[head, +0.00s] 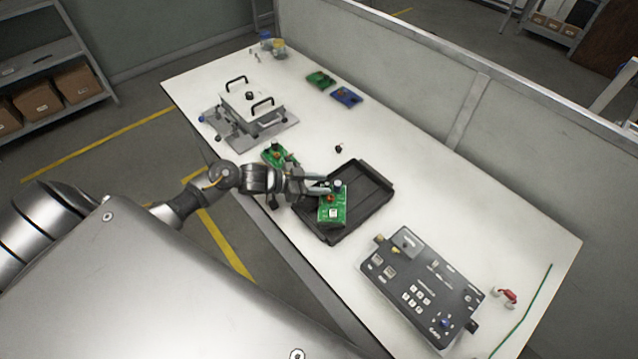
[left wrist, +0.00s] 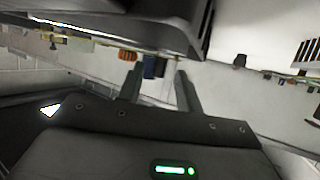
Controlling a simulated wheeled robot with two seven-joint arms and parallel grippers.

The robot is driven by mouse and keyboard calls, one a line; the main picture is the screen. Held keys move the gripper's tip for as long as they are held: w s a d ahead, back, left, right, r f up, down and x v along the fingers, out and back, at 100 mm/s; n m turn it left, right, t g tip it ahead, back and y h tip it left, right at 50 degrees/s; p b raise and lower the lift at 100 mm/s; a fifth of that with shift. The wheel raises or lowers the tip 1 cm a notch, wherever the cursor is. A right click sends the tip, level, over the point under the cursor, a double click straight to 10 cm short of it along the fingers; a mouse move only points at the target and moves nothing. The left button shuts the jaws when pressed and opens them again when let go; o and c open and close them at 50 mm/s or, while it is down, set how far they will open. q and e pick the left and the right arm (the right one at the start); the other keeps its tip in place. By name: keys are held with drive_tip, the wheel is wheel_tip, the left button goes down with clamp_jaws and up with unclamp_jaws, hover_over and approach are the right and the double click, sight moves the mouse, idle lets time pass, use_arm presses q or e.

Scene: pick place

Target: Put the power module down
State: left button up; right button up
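A green circuit board (head: 331,214) with a white label, a reddish coil and a dark cylinder lies in or just over the black tray (head: 370,193); I take it as the power module. My left gripper (head: 322,189) is at the board's far end, low over the tray. In the left wrist view, my left gripper (left wrist: 158,78) has its two fingers apart. An orange coil (left wrist: 127,56) and a dark blue block (left wrist: 150,66) show at and between the fingertips, with gaps beside the block. Whether the board touches the tray floor is hidden. My right gripper is not in view.
A second green board (head: 273,153) lies beside my left wrist. A white fixture with black handles (head: 252,103) stands behind it. A dark control panel (head: 422,287) lies to the right. Green and blue boards (head: 346,96) lie near the back wall.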

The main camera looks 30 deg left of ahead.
use_arm(q)
drive_tip(key=shift+r, duration=0.15)
drive_tip(key=shift+s+a, duration=0.15)
drive_tip(key=shift+a, duration=0.1)
drive_tip(key=b+v, duration=0.1)
drive_tip(key=v, duration=1)
drive_tip(key=shift+s+a+r+b, duration=0.15)
drive_tip(key=shift+a+b, duration=0.05)
drive_tip(key=shift+b, duration=0.1)
drive_tip(key=shift+d, duration=0.1)
